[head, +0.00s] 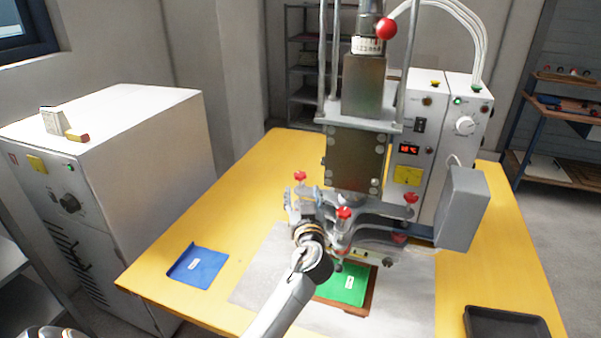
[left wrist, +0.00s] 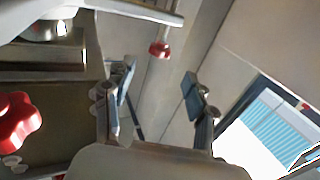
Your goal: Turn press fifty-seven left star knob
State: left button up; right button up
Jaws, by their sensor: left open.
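The press (head: 357,160) stands at the back middle of the yellow table, with red star knobs on its lower frame. The left star knob (head: 300,175) sits at the frame's left end; a red knob on a short stem, which looks like the same one, shows in the left wrist view (left wrist: 160,48). My left gripper (head: 305,203) is just in front of and below this knob in the picture. Its two fingers (left wrist: 157,90) are spread and empty, with the knob beyond their tips, apart from them. Another red star knob (head: 344,212) is to the right, close by.
A grey box (head: 462,208) and white control cabinet (head: 457,135) are at the press's right. A green piece (head: 345,285) lies below the press. A blue sheet (head: 197,266) and black tray (head: 505,324) lie on the table. A white cabinet (head: 120,130) stands left.

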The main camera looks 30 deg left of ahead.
aim_at(300, 179)
pick_arm(q)
jog(key=p+x, duration=0.1)
jog(key=x, duration=0.6)
jog(key=shift+w+a+p, duration=0.25)
jog(key=shift+w+p, duration=0.05)
jog(key=shift+w, duration=0.05)
jog(key=shift+x, duration=0.8)
jog(key=c, duration=1.2)
jog(key=shift+o, duration=0.2)
jog(key=shift+f, duration=0.1)
jog(key=shift+m+t+h, duration=0.3)
grip_shut()
